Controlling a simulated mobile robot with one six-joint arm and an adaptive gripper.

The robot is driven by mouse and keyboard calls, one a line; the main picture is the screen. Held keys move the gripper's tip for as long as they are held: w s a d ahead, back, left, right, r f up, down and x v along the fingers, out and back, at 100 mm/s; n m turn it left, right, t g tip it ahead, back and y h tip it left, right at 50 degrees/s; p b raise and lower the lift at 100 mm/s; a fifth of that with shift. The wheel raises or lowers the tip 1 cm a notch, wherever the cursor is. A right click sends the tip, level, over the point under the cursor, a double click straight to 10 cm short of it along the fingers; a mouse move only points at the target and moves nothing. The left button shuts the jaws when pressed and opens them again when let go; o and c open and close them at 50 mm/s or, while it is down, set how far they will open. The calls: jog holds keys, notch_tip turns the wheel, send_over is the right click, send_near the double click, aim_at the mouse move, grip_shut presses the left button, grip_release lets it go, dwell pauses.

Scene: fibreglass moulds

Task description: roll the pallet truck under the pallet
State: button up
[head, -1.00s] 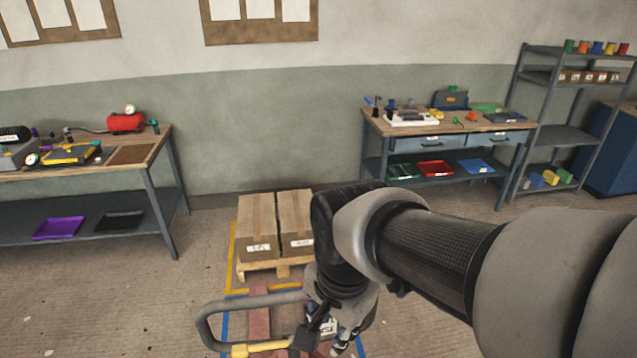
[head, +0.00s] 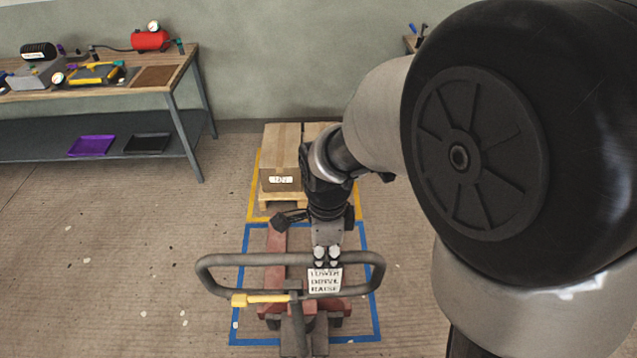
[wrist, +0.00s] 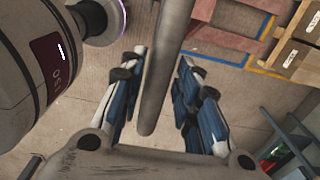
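The pallet truck has red forks (head: 276,243) and a dark looped handle (head: 208,275) with a yellow lever (head: 260,299). It stands inside a blue floor outline, forks pointing at the pallet. The wooden pallet (head: 268,201) carries cardboard boxes (head: 281,160) inside a yellow outline; my arm hides its right part. The fork tips look just short of the pallet. My gripper (head: 326,258) is at the handle's far bar, above a label reading lower, drive, raise. In the wrist view, my gripper (wrist: 164,100) is open, with the handle bar (wrist: 164,70) between its fingers, gaps showing.
A workbench (head: 187,62) with a lower shelf stands at the left, with a purple tray (head: 91,145) on that shelf. The wall is behind the pallet. Floor left of the truck is clear apart from small pale flecks. My arm hides much of the right.

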notch_tip(320, 180, down, 9)
jog(key=shift+r+b, duration=0.1)
jog(key=shift+b, duration=0.75)
grip_shut()
dwell(0.7)
